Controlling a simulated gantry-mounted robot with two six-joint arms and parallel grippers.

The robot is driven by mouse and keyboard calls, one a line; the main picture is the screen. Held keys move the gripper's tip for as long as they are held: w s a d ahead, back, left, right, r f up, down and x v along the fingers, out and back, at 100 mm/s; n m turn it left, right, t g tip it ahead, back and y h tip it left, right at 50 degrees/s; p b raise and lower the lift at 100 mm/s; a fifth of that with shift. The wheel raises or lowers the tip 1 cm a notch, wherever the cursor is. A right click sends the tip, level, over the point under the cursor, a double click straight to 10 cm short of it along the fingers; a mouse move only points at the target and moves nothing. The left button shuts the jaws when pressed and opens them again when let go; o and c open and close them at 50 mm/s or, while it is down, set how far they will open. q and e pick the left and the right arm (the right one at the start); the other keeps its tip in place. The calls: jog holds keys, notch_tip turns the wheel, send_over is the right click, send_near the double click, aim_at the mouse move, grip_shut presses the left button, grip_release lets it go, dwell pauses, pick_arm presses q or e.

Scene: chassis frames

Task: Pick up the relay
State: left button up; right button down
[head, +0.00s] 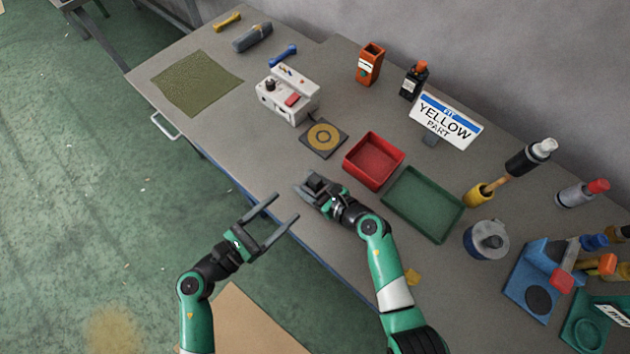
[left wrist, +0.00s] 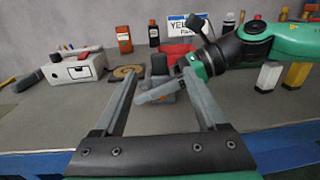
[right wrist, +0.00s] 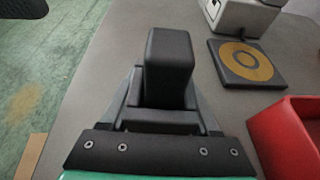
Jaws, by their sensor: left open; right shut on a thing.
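The relay looks to be the dark block (head: 316,182) at the near edge of the table. It shows as a black upright block (right wrist: 170,60) in the right wrist view and as a dark block (left wrist: 159,64) in the left wrist view. My right gripper (head: 308,191) is shut on it, and its fingers partly hide its lower part. My left gripper (head: 286,206) is open and empty, off the table's front edge, with its fingers pointing toward the right gripper. In the left wrist view the block appears beyond and between the left fingertips (left wrist: 166,88).
A red tray (head: 347,160) and a green tray (head: 397,213) lie right of the block. A dark pad with a yellow ring (head: 323,138) and a white device (head: 283,104) stand behind. A "YELLOW PART" sign (head: 445,120) stands farther back.

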aim_at(311, 182)
pick_arm(q)
jog(key=x, duration=1.2)
jog(key=shift+w+a+f, duration=0.15)
jog(key=shift+f, duration=0.1)
jog(key=shift+c, duration=0.3)
grip_shut()
